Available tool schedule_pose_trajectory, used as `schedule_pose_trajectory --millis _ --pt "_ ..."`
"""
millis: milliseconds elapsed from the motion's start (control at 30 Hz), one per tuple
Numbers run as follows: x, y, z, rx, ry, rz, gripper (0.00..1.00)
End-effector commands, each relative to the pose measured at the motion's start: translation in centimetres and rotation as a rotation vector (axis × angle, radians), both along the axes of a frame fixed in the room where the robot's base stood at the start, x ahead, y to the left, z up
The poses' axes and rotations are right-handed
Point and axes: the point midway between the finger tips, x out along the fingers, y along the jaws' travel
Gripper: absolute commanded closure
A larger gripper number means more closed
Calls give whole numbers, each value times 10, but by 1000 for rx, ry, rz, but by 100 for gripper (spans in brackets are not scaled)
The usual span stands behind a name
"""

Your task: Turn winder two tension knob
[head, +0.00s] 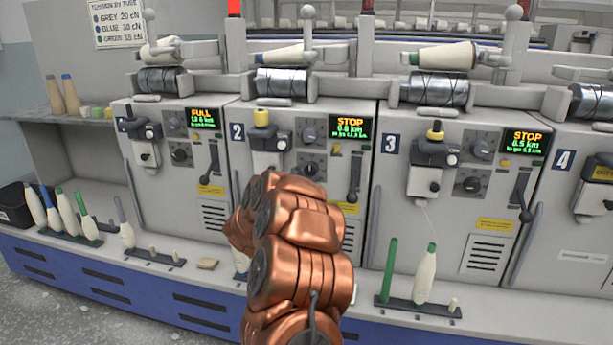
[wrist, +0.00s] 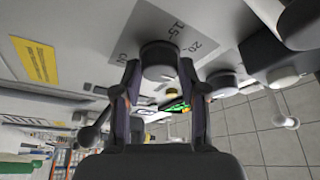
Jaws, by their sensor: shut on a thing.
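Winder two shows in the head view with a blue "2" plate (head: 238,132) and a green and orange STOP display (head: 351,128). Its grey control panel carries dark dials, including an upper dial (head: 308,133); the lower part is partly covered by my copper arm. In the wrist view a dark round knob (wrist: 158,58) stands on a grey plate printed with a scale (wrist: 178,25). My gripper (wrist: 158,78) is shut on this knob, one finger on each side. My fingertips cannot be made out clearly in the head view.
Winder one (head: 170,190) is at the left and winder three (head: 450,210) at the right, with similar dials. A black lever (head: 354,180) stands right of winder two's panel. Bobbins on pegs (head: 426,275) stand along the front ledge. The floor (wrist: 265,130) is clear.

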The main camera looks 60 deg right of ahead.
Motion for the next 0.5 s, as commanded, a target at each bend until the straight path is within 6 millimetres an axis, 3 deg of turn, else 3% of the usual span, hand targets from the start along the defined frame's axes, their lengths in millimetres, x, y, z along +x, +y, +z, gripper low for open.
schedule_pose_trajectory --millis 467,500 --pt "1 1 -1 7 -10 2 93" --pt "1 1 -1 7 -10 2 55"
